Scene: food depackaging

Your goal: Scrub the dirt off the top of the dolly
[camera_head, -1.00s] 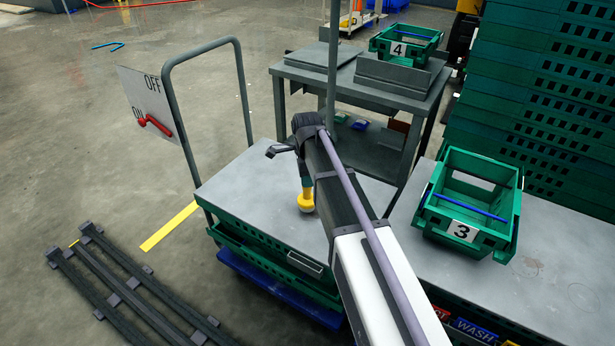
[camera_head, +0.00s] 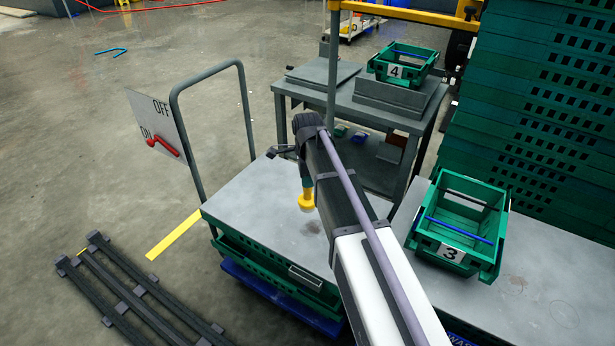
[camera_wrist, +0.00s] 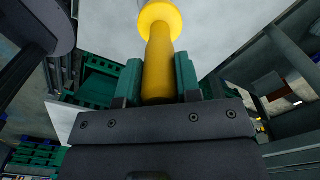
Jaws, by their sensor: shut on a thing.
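The dolly has a flat grey top (camera_head: 250,210) and a tall bent handle (camera_head: 245,98). A brownish dirt patch (camera_head: 312,227) shows on its top, just in front of the brush and beside my arm. My gripper (camera_wrist: 158,82) has green fingers shut on the yellow handle of a round brush (camera_wrist: 160,52). In the head view the brush (camera_head: 306,201) points down at the dolly top, its head at or just above the surface; I cannot tell if it touches. My arm hides the dolly's right part.
Green crate 3 (camera_head: 424,247) stands on a grey surface at right, which has faint stains (camera_head: 566,314). A grey workbench (camera_head: 300,92) with green crate 4 (camera_head: 373,66) stands behind. An ON/OFF board (camera_head: 155,118) is at left. Dark rails (camera_head: 140,292) lie on the floor.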

